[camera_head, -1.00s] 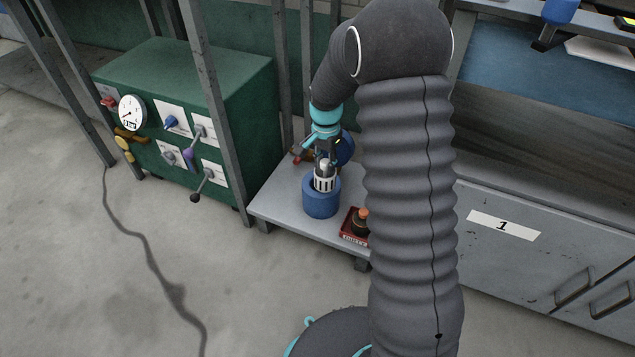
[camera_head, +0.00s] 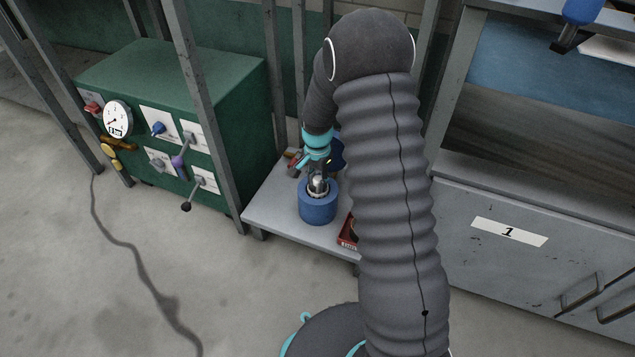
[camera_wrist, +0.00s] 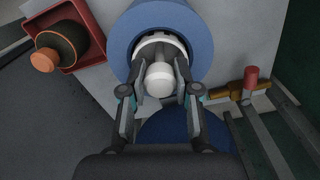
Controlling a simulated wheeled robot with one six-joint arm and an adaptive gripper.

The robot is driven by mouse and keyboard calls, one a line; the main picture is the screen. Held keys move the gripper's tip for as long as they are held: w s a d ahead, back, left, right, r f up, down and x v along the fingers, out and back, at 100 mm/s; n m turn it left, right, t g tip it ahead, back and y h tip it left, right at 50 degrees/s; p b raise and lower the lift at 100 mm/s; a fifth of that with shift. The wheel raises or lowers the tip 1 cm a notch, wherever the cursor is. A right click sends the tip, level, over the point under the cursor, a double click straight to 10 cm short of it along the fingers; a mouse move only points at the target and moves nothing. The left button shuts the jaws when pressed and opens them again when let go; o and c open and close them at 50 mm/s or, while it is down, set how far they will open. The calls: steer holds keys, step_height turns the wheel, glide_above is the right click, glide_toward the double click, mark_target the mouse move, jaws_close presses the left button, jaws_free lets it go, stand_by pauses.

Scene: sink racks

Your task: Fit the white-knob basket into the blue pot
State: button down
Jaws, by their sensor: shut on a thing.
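The blue pot (camera_head: 318,208) stands upright on a low grey shelf. It also shows in the wrist view (camera_wrist: 196,32), where I look down on its thick rim. The white-knob basket (camera_wrist: 150,50) is inside the pot's opening, with its white knob (camera_wrist: 159,80) towards my camera. In the head view the basket's top (camera_head: 318,188) shows at about the pot's rim, and its lower part is hidden in the pot. My gripper (camera_wrist: 158,92) is shut on the basket's knob, one finger on each side. Whether the basket touches the pot's bottom is hidden.
A red tray (camera_wrist: 88,18) with a dark, orange-knobbed object (camera_wrist: 45,60) stands beside the pot. A red-and-yellow fitting (camera_wrist: 250,82) and a round blue thing (camera_wrist: 180,125) lie near my fingers. A green control box (camera_head: 180,110) and grey posts stand left of the shelf (camera_head: 270,212).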

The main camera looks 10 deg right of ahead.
steer(key=shift+f, duration=0.4)
steer(key=shift+f, duration=0.15)
steer(key=c, duration=0.8)
jaws_free()
steer(key=shift+c, duration=0.2)
